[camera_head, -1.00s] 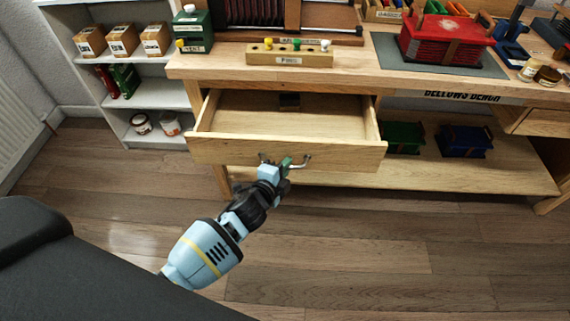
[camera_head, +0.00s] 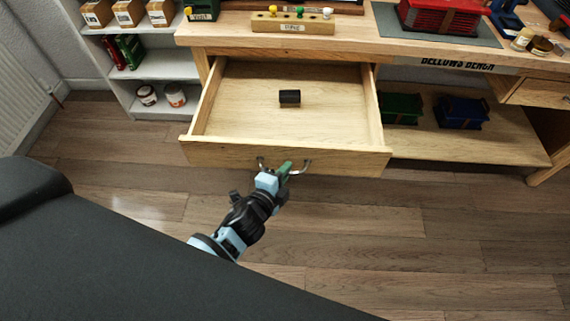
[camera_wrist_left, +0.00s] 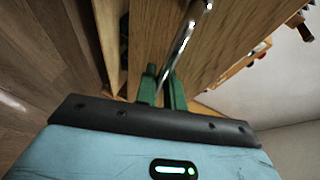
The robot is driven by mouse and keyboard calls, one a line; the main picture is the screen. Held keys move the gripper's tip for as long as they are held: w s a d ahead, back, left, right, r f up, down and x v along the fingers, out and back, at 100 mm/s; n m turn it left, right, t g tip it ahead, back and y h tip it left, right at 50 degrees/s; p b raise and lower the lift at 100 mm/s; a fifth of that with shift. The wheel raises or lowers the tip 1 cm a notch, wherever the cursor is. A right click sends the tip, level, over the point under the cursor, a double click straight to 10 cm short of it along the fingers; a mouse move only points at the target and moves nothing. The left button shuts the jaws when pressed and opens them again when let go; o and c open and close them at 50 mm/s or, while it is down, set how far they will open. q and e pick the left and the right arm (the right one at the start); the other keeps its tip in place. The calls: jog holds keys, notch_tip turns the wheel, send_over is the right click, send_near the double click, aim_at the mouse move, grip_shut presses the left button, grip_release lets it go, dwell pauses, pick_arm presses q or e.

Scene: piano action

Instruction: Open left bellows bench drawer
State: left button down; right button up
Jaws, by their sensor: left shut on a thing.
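The left bellows bench drawer (camera_head: 230,154) is pulled well out from under the bench top in the head view. A small black block (camera_head: 289,97) lies on its floor. A curved metal handle (camera_head: 304,167) is on the drawer front. My left gripper (camera_head: 284,170) is at the handle, with its green fingers shut on the bar. In the left wrist view the handle (camera_wrist_left: 182,42) runs between the green fingers (camera_wrist_left: 163,88). My right gripper is not in view.
The bellows bench top (camera_head: 220,30) carries a peg block (camera_head: 292,24) and a red bellows box (camera_head: 440,14). A lower shelf (camera_head: 490,148) holds green and blue bins. A white shelf unit (camera_head: 150,72) stands at the left. The wooden floor in front is clear.

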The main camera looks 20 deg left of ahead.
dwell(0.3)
pick_arm(q)
jog(key=c, duration=1.5)
grip_release()
jog(key=shift+s, duration=0.1)
jog(key=shift+s, duration=0.1)
jog(key=v, duration=0.7)
jog(key=shift+s+p, duration=0.3)
jog(key=shift+r, duration=0.1)
